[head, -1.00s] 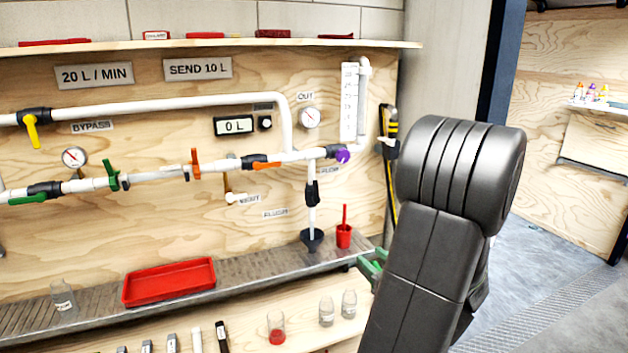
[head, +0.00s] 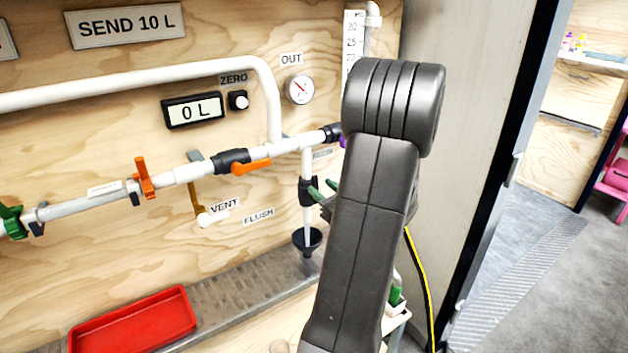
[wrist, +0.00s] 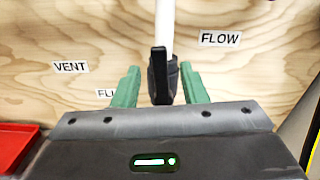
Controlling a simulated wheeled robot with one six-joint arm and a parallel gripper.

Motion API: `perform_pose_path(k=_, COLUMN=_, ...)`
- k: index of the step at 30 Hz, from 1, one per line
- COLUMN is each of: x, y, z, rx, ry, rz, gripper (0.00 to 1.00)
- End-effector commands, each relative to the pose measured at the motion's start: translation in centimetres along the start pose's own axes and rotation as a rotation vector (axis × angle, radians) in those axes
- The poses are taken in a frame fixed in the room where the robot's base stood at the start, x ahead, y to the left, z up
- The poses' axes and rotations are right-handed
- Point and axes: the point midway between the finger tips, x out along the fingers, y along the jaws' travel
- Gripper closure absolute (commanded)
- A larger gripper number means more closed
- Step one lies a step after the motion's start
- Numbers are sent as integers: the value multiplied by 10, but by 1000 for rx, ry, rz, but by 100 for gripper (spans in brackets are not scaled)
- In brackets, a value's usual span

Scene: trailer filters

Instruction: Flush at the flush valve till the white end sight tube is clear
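The black flush valve (head: 306,190) sits on a vertical white pipe above a black funnel (head: 307,241). In the wrist view its dark body and upright lever (wrist: 160,78) show between my green fingers. My gripper (head: 324,190) is open at the valve, with a finger on either side; I cannot tell whether they touch it. A pale sight tube (head: 88,204) runs along the horizontal line at the left, between green and orange handles. I cannot tell how clear its contents are, nor whether it is the white end one. The FLUSH label (head: 258,216) is left of the valve.
The counter reads 0 L (head: 193,111), with a ZERO button (head: 238,100) beside it. An orange-handled valve (head: 251,166) and the vent valve (head: 211,217) are left of my arm. A red tray (head: 133,320) lies on the grated shelf. Open floor is at right.

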Motion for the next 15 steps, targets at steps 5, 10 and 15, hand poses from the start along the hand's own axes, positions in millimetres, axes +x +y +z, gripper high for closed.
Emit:
perform_pose_path(k=5, x=30, y=0, z=0, rx=0, ry=1, rz=2, gripper=61)
perform_pose_path(k=10, x=44, y=0, z=0, rx=-1, ry=0, rz=1, gripper=61)
perform_pose_path(k=15, x=47, y=0, z=0, rx=-1, ry=1, rz=-1, gripper=61)
